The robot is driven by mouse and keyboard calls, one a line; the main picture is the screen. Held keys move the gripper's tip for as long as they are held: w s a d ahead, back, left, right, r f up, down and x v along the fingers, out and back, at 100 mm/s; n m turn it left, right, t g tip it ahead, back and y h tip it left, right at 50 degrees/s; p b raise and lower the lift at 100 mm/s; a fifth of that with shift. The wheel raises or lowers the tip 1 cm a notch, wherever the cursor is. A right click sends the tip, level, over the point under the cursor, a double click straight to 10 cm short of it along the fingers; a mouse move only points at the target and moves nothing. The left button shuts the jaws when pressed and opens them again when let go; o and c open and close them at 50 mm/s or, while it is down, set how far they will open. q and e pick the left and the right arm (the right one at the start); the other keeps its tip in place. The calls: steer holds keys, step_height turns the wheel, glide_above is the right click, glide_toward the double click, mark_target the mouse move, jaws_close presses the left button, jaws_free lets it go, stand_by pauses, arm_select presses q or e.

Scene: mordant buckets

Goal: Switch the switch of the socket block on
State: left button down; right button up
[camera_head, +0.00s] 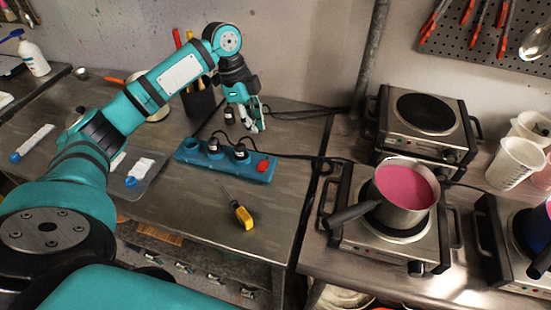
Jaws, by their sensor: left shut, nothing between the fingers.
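The blue socket block (225,163) lies on the left bench, with black plugs and cables in some of its sockets. Its red switch (263,166) is at the block's right end; I cannot tell from this view which way it is set. My left gripper (257,127) points down above and behind the block's right half, shut and empty. It appears apart from the switch. My right gripper is not in view.
A yellow-handled screwdriver (241,214) lies in front of the block. Hot plates stand on the right bench, one bearing a pan of pink liquid (404,190). White beakers (514,161) stand at the far right. A black cable runs from the block across the bench gap.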

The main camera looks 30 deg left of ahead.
arm_select(q)
steer(key=p, duration=0.2)
glide_above(263, 166)
step_height(263, 166, down, 6)
steer(key=x, duration=0.2)
steer(key=p+x, duration=0.1)
steer(key=s+p+x, duration=0.1)
steer(key=x, duration=0.1)
steer(key=shift+a+f, duration=0.3)
steer(key=shift+f, duration=0.15)
steer(key=shift+s+f, duration=0.15)
steer(key=shift+f, duration=0.5)
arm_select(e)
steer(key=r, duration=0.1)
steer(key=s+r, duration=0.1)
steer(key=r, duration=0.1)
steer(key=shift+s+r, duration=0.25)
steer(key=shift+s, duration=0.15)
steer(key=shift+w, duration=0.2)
